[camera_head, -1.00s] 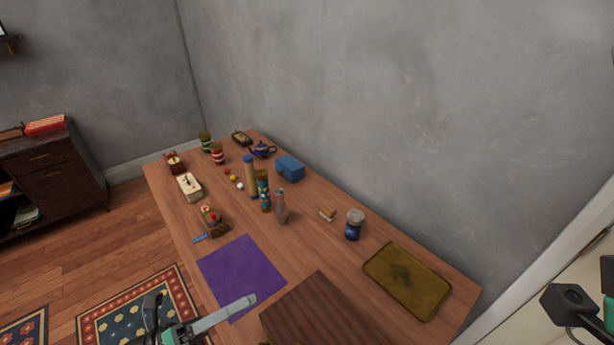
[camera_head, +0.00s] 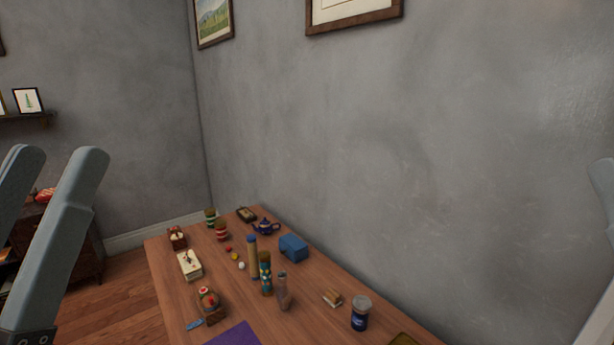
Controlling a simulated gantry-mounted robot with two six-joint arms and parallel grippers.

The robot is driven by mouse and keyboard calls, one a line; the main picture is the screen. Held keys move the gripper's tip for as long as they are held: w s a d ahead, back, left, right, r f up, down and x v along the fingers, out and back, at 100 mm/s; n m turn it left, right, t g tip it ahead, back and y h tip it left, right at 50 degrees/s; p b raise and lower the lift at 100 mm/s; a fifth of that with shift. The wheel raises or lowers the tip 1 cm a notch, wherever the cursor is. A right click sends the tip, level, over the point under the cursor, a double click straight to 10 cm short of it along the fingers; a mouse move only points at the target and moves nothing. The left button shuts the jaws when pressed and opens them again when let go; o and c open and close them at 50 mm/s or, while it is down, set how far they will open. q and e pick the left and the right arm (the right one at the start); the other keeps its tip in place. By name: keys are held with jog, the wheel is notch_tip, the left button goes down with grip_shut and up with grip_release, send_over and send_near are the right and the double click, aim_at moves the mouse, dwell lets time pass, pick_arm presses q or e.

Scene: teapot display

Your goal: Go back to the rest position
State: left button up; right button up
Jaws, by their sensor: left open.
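My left gripper (camera_head: 57,156) is raised at the left edge of the view, close to the camera. Its two grey fingers point up and stand apart, with nothing between them. A grey sliver of my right gripper (camera_head: 607,185) shows at the right edge; most of it is out of the picture, so its jaws cannot be judged. The small dark blue teapot (camera_head: 265,227) stands at the far end of the wooden table (camera_head: 221,281), well away from both grippers.
The table bears several items, among them a blue box (camera_head: 293,247), a blue jar (camera_head: 360,313), a glass bottle (camera_head: 283,293) and a purple mat (camera_head: 233,335). A grey wall (camera_head: 420,170) runs behind it. A dark cabinet (camera_head: 75,250) stands left, partly behind my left gripper.

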pick_arm(q)
notch_tip(320, 180, up, 38)
jog(key=p, duration=3.4)
jog(key=shift+f, duration=0.2)
pick_arm(e)
notch_tip(320, 180, up, 38)
jog(key=shift+f, duration=0.2)
